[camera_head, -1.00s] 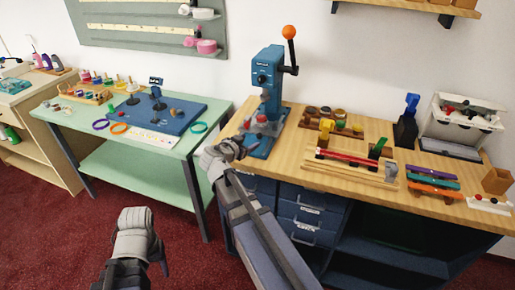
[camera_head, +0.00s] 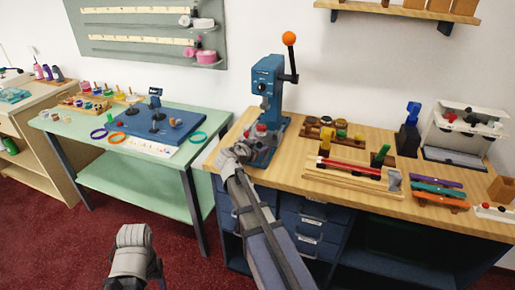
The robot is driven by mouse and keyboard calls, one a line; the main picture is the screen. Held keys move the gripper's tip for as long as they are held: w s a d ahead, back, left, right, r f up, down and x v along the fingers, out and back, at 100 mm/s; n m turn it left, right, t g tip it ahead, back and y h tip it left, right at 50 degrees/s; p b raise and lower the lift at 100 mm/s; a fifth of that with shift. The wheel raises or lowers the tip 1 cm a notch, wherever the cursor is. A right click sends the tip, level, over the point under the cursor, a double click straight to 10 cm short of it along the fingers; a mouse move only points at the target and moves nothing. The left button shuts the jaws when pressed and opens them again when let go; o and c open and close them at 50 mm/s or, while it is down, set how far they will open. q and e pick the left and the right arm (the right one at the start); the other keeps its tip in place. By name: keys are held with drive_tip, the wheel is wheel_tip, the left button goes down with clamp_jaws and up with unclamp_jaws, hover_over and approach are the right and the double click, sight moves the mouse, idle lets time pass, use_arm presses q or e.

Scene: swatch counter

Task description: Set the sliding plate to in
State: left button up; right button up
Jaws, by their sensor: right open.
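The blue press (camera_head: 268,92) stands at the left end of the wooden counter, with an orange-knobbed lever on its right side. Low on its front is a plate area (camera_head: 262,137) with red parts. The sliding plate is too small and partly covered to tell its position. My right gripper (camera_head: 243,149) is open at the front left of the press base, overlapping its lower edge in the picture. I cannot tell whether it touches. A grey part of my left arm shows at the lower left; its gripper does not show.
The wooden counter (camera_head: 296,178) holds small pots, coloured bars in racks, a blue stand (camera_head: 409,128) and a white bin (camera_head: 465,128) to the right. A mint table (camera_head: 90,134) with rings and a blue board stands left, across a gap.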

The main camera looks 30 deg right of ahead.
clamp_jaws()
idle(0.5)
idle(0.9)
